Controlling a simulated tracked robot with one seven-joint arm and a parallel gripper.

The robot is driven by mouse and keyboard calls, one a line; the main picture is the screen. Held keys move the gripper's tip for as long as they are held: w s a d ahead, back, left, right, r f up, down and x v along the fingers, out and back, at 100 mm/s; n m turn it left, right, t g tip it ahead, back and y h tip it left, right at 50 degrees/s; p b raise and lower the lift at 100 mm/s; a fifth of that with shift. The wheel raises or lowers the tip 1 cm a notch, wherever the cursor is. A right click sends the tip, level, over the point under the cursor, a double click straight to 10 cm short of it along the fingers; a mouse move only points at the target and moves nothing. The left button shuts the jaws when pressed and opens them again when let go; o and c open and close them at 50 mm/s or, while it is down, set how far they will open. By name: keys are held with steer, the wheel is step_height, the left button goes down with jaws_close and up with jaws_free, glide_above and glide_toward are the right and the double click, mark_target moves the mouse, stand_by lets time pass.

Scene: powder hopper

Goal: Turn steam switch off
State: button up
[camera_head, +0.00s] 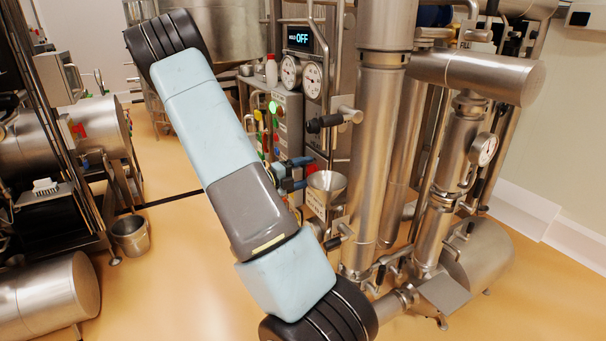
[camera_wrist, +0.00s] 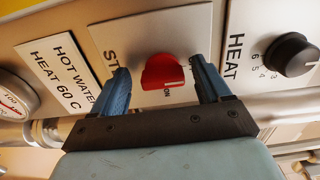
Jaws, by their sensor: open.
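The steam switch is a red knob (camera_wrist: 163,72) on a pale plate (camera_wrist: 190,28). Letters "ST" show on the plate at left, partly hidden by a finger, and "ON" shows just below the knob at right. My gripper (camera_wrist: 162,85) is open, with one blue finger on each side of the knob. Gaps show between the fingers and the knob, and I cannot see contact. In the head view my gripper (camera_head: 294,173) is at the panel by the funnel, where the knob cannot be made out.
A black HEAT dial (camera_wrist: 290,55) sits right of the switch. A hot water label (camera_wrist: 58,75) and a gauge (camera_wrist: 14,95) are at left. In the head view a steel funnel (camera_head: 327,184) and thick vertical pipes (camera_head: 378,150) stand close right of my gripper.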

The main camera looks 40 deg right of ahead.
steer(key=v, duration=1.3)
steer(key=shift+w+a, duration=0.2)
steer(key=shift+a, duration=0.15)
steer(key=s+a+r+m+t+y, duration=0.9)
steer(key=s+a+r+m+y, duration=0.8)
steer(key=m, duration=1.6)
steer(key=s+a+r, duration=0.4)
steer(key=s+a, duration=0.1)
steer(key=shift+a+r+t+y, duration=0.3)
steer(key=shift+r, duration=0.05)
